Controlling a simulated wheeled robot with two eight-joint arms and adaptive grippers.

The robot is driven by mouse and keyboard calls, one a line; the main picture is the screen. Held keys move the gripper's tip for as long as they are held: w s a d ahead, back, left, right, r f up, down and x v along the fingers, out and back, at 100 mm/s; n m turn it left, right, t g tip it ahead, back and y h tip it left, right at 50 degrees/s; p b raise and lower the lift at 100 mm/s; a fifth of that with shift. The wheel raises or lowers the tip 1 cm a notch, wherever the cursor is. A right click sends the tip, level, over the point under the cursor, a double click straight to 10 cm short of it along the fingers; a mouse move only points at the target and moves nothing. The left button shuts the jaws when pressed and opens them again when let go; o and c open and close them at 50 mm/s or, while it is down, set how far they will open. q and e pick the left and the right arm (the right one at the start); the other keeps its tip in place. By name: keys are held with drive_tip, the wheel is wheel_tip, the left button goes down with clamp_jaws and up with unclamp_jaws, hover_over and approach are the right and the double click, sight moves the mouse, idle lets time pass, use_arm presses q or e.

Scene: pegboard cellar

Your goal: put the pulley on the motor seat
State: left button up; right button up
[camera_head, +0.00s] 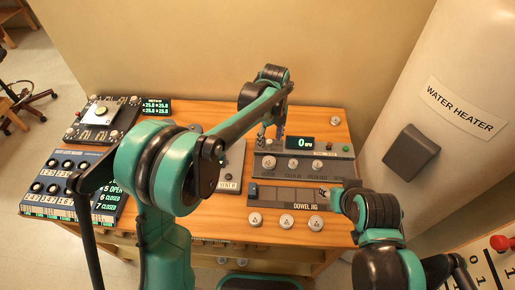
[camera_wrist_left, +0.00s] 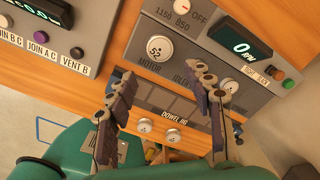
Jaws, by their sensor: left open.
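The grey drive panel (camera_head: 300,166) bears a row of three pale round pieces. The leftmost (camera_head: 268,162) sits above the MOTOR label and also shows in the left wrist view (camera_wrist_left: 158,49); I cannot tell whether it is the pulley, the bare seat or both. The IDLER label (camera_wrist_left: 183,80) is to its right, partly hidden by a finger. My left gripper (camera_head: 272,132) is open at the panel's left end, and its two spread fingers (camera_wrist_left: 168,105) show nothing held between them.
A dowel jig (camera_head: 288,195) lies in front of the panel, with several pale discs (camera_head: 286,222) along the table front. A display (camera_head: 300,143) stands behind. Boxes with knobs (camera_head: 60,180) crowd the left. A water heater (camera_head: 440,120) stands right.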

use_arm(q)
drive_tip(key=s+a+r+n+t, duration=0.3)
drive_tip(key=s+a+r+n, duration=0.5)
drive_tip(key=s+a+n, duration=0.4)
drive_tip(key=s+a+f+n+t, duration=0.2)
drive_tip(key=s+a+n+t, duration=0.2)
drive_tip(key=s+n, duration=0.5)
drive_tip(key=a+n, duration=0.1)
drive_tip(key=n, duration=0.6)
drive_tip(key=shift+s+a, duration=0.3)
drive_tip(key=shift+a, duration=0.1)
drive_tip(key=shift+f, duration=0.1)
